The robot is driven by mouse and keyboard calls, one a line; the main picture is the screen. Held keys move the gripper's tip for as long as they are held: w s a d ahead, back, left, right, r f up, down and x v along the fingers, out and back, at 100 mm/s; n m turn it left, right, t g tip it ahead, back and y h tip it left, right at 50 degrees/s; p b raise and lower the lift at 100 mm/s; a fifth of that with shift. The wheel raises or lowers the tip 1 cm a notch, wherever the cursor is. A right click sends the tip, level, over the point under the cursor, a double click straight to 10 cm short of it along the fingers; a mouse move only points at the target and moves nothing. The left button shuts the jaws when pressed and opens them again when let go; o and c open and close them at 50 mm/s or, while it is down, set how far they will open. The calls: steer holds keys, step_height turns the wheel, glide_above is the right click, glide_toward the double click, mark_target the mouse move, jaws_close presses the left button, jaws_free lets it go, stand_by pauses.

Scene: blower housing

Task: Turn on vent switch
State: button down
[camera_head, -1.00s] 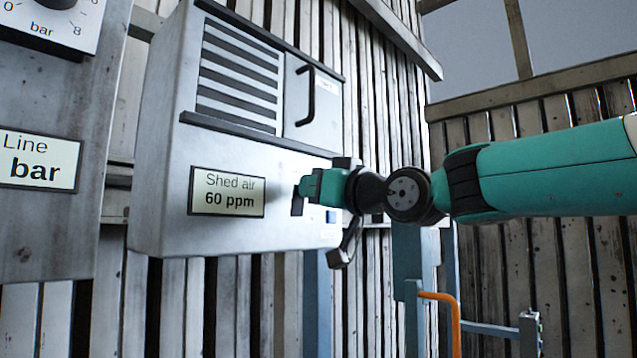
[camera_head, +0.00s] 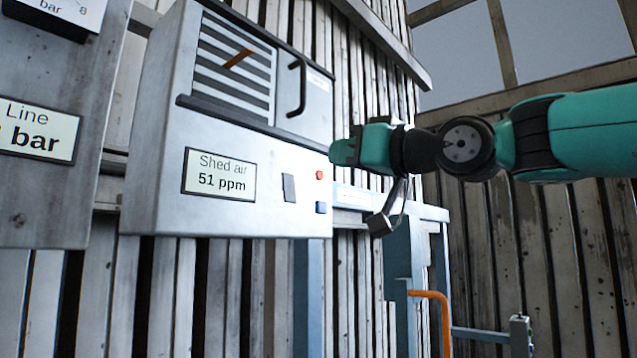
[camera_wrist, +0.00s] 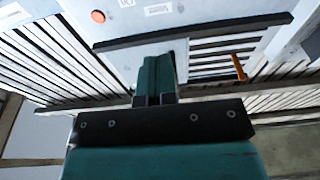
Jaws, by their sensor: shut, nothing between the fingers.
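The grey blower housing (camera_head: 155,150) hangs on the plank wall. A small dark switch plate (camera_head: 289,188), which looks like the vent switch, is on its front, right of the "Shed air 51 ppm" display (camera_head: 219,174). Its exact tilt is too small to tell.
A slatted grille (camera_head: 235,75) with an orange strip (camera_head: 237,59) standing out and a door with a black handle (camera_head: 297,88) are above the switch. A dark ledge (camera_head: 250,122) juts below them. An orange bent pipe (camera_head: 440,310) stands lower right.

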steer(key=s+d, duration=0.1)
steer(key=s+d+r+b, duration=0.1)
steer(key=s+d, duration=0.1)
steer(key=shift+s+d, duration=0.1)
steer(key=shift+d, duration=0.15)
stand_by(0.9)
steer(key=s+a+f+m+g+h, duration=0.1)
steer(key=s+f+g+h, duration=0.15)
steer(key=f, duration=1.05)
steer(key=s+f+m+g+h, duration=0.1)
steer(key=s+f+g+h, duration=0.2)
steer(key=f, duration=1)
steer(key=s+d+f+g+h, duration=0.2)
steer(key=s+f+g, duration=0.2)
steer(key=s+f, duration=0.4)
steer(key=s+d+f+g+h, duration=0.2)
steer(key=s+f+g, duration=0.3)
steer(key=s+f, duration=0.3)
step_height(320, 180, down, 3)
steer(key=shift+s+f, duration=0.15)
steer(key=shift+f, duration=0.05)
